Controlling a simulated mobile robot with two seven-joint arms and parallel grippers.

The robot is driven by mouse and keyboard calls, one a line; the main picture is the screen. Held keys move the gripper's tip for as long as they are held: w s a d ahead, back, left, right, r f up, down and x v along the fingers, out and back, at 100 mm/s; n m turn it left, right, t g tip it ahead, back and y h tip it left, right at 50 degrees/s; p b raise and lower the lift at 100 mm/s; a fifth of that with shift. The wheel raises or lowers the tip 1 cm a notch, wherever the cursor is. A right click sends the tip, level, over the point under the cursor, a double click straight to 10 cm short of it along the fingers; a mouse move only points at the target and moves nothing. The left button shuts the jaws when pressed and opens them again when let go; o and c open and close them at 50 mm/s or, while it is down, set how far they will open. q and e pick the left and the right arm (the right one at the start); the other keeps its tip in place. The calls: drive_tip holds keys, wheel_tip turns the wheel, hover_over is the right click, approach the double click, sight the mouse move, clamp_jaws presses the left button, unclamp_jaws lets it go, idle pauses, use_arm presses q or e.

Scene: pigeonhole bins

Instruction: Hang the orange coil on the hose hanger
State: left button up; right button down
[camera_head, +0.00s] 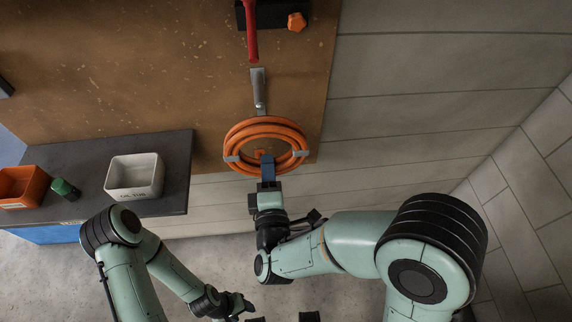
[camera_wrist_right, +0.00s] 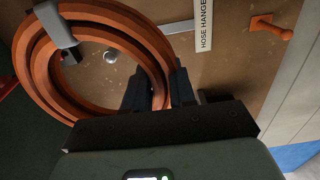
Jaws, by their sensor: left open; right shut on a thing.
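The orange coil (camera_head: 240,131) is a ring of several hose loops with grey ties. In the head view it is in front of the brown board, below a grey metal bar (camera_head: 258,90). My right gripper (camera_head: 267,160) is shut on the coil's near lower side. In the right wrist view, its dark fingers (camera_wrist_right: 160,88) grip the coil (camera_wrist_right: 38,70). A white "HOSE HANGER" label (camera_wrist_right: 203,25) is on the board beside a grey bar (camera_wrist_right: 180,27). I cannot tell whether the coil touches the hanger. My left gripper (camera_head: 283,318) is open, partly cut off at the bottom edge.
A red-handled tool (camera_head: 250,30) and an orange knob (camera_head: 296,22) are higher on the board. A dark shelf (camera_head: 176,170) at left carries a white bin (camera_head: 134,177), an orange bin (camera_head: 22,187) and a green cylinder (camera_head: 65,189). A pale panelled wall (camera_head: 430,80) stands right.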

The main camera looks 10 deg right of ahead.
drive_tip(key=shift+s+a+r, duration=0.1)
drive_tip(key=shift+a+r, duration=0.15)
drive_tip(key=shift+r, duration=0.1)
drive_tip(key=w, duration=0.7)
drive_tip(key=shift+w+f, duration=0.2)
drive_tip(key=shift+w, duration=0.2)
idle(0.6)
drive_tip(key=w+f+m+b, duration=0.1)
drive_tip(key=w+b, duration=0.4)
drive_tip(key=w, duration=0.2)
drive_tip(key=shift+w+a, duration=0.2)
drive_tip(key=shift+a, duration=0.2)
idle(1.2)
idle(0.6)
